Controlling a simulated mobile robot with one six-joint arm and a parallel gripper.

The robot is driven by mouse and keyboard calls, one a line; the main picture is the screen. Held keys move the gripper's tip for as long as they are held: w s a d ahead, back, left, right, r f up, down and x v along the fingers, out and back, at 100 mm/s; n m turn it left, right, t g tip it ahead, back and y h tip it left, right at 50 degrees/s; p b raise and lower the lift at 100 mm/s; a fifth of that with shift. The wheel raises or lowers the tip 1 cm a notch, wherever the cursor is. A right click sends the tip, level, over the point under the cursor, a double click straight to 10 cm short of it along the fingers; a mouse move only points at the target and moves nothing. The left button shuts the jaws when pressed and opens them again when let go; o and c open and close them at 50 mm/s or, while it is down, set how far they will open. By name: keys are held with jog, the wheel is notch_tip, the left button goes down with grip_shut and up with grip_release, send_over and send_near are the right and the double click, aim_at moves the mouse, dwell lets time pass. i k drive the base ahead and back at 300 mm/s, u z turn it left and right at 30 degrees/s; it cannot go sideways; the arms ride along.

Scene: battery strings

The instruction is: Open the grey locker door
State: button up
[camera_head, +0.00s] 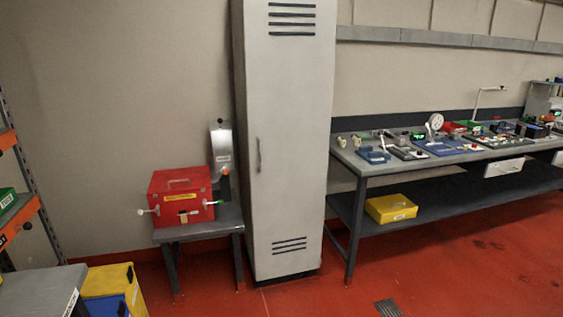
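The grey locker (291,120) is tall and narrow and stands upright against the back wall, near the middle of the view. Its door looks shut. A slim vertical handle (258,155) sits near the door's left edge at about mid height. Dark vent slots show near the top and the bottom of the door. My gripper is not in this view, so its state and its place relative to the handle do not show.
A low table (195,232) with a red box (180,193) stands left of the locker. A long workbench (400,168) with several devices stands right, a yellow box (391,208) on its lower shelf. Yellow bins (108,280) are at lower left. Red floor (450,270) in front looks clear.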

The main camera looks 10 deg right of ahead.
aim_at(290, 45)
jog(key=u, duration=0.2)
jog(key=i, duration=0.65)
jog(key=u, duration=1.05)
jog(key=k, duration=0.2)
jog(key=u, duration=1.3)
